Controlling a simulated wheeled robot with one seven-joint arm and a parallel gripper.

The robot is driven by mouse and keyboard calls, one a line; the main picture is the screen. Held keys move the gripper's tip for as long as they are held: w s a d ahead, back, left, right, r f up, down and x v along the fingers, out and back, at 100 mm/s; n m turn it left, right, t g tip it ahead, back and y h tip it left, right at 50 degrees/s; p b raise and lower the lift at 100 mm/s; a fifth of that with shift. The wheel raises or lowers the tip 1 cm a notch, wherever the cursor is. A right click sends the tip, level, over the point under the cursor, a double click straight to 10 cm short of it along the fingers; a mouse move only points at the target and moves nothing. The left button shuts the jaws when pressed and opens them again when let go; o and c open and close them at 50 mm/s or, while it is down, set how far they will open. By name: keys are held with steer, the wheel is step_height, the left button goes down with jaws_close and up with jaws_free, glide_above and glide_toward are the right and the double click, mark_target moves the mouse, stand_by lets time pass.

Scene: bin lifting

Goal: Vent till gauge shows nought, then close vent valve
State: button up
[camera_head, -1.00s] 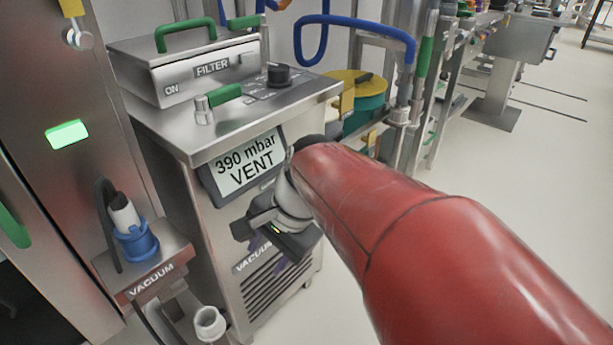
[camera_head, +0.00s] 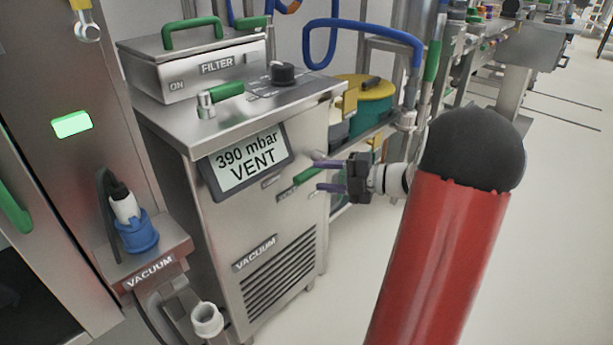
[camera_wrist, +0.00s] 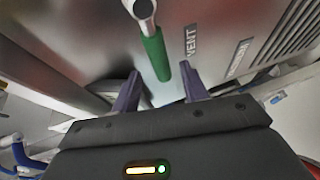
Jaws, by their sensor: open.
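The gauge screen (camera_head: 245,163) on the front of the steel vacuum cabinet reads "390 mbar VENT". The vent valve's green lever (camera_head: 305,176) sticks out from the cabinet front, right of the screen. In the wrist view the green lever (camera_wrist: 157,55) hangs from a metal valve body, beside the VENT label (camera_wrist: 191,42). My gripper (camera_head: 318,174) is open, its purple fingers pointing left at the cabinet, one above and one below the lever. In the wrist view my fingers (camera_wrist: 160,88) stand either side of the lever's free end. Contact with the lever cannot be told.
A filter box (camera_head: 195,72) with green handle stands on the cabinet top, near another green-levered valve (camera_head: 222,93) and a black knob (camera_head: 283,73). A blue hose (camera_head: 365,30) loops behind. A blue-collared vacuum fitting (camera_head: 137,232) is at left. The floor at right is clear.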

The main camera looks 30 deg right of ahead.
mark_target(312, 175)
steer(key=x, duration=0.5)
steer(key=shift+w+f, duration=0.1)
steer(key=shift+f, duration=0.05)
jaws_close()
